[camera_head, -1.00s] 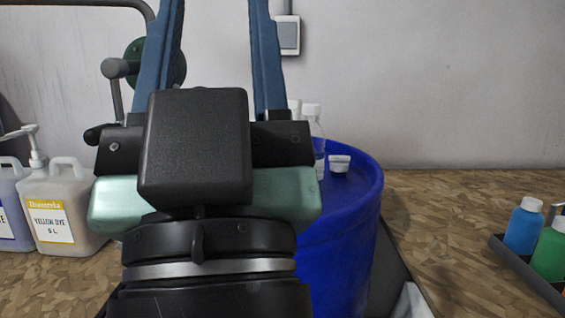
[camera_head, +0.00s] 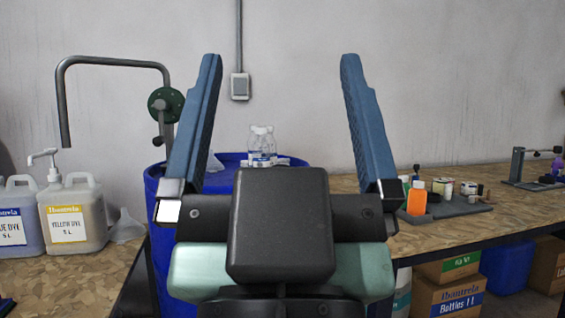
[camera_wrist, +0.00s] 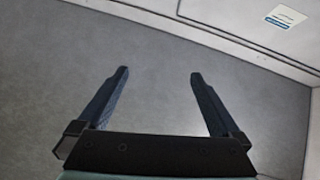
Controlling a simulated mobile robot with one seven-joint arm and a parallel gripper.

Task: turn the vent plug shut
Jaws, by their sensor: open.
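My gripper (camera_head: 280,68) is open and empty, its two blue fingers spread wide and pointing up in the head view. It stands in front of a blue drum (camera_head: 160,232), apart from it as far as I can tell. Clear bottles with white caps (camera_head: 262,145) stand on the drum's top. A pump with a green round body (camera_head: 166,104) and a bent grey pipe rises at the drum's left. I cannot make out the vent plug; my gripper hides much of the drum. In the wrist view my open fingers (camera_wrist: 157,75) face a bare grey surface.
Yellow dye (camera_head: 72,218) and blue dye (camera_head: 18,222) jugs stand on the bench at left, beside a funnel (camera_head: 127,228). At right, a bench (camera_head: 440,232) carries a tray of bottles (camera_head: 455,208) with an orange bottle (camera_head: 416,200). Boxes (camera_head: 455,295) sit below.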

